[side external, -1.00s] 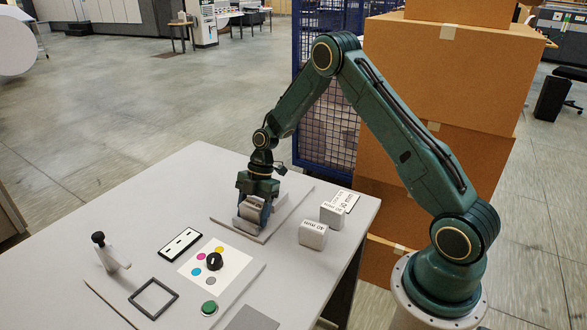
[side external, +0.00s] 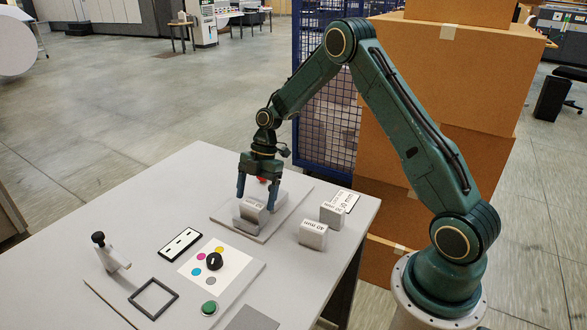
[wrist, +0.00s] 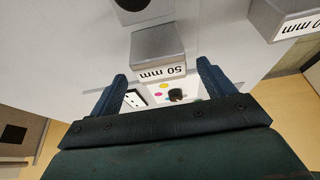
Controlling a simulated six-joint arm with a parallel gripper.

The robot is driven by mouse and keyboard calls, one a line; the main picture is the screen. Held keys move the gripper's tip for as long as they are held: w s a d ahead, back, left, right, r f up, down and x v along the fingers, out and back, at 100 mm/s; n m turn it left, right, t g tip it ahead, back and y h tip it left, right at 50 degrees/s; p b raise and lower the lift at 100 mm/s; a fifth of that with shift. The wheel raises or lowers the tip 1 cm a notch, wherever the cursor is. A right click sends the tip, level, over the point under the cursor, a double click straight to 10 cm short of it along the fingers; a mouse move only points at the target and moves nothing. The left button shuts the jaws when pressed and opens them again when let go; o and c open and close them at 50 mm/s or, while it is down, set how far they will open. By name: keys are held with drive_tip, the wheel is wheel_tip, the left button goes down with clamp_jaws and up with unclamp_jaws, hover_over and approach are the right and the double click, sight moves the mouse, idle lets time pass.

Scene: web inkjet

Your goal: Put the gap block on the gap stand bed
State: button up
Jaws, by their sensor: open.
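A light grey gap block (side external: 253,209) sits on the grey stand (side external: 284,213) near the far side of the table. In the wrist view the block (wrist: 158,46) shows a "50 mm" label, upside down. A slightly darker grey piece shows directly below it in the side view; I cannot tell whether this is the bed. My gripper (side external: 257,197) is open just above the block, its blue fingers apart with nothing held. In the wrist view the fingers (wrist: 163,82) are spread on either side below the block's label. The block's contact with the bed is not clear.
A panel with coloured dots (side external: 231,268) and a black knob (side external: 214,261), a green button (side external: 209,308) and a black square frame (side external: 153,298) lie nearer.

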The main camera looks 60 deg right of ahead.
drive_tip(key=v, duration=0.7)
idle(0.5)
drive_tip(key=s+a+r+m+t+h, duration=0.1)
drive_tip(key=s+a+r+m, duration=0.3)
drive_tip(key=s+r, duration=0.3)
drive_tip(key=s+a+r+m+t+h, duration=0.15)
drive_tip(key=s+a+r+m, duration=0.3)
drive_tip(key=r, duration=0.45)
drive_tip(key=s+a+r+m+t+h, duration=0.1)
drive_tip(key=s+m, duration=0.8)
drive_tip(key=s, duration=0.9)
drive_tip(key=shift+a+r+t+h, duration=0.2)
drive_tip(key=shift+r+t+h, duration=0.3)
drive_tip(key=shift+t, duration=0.55)
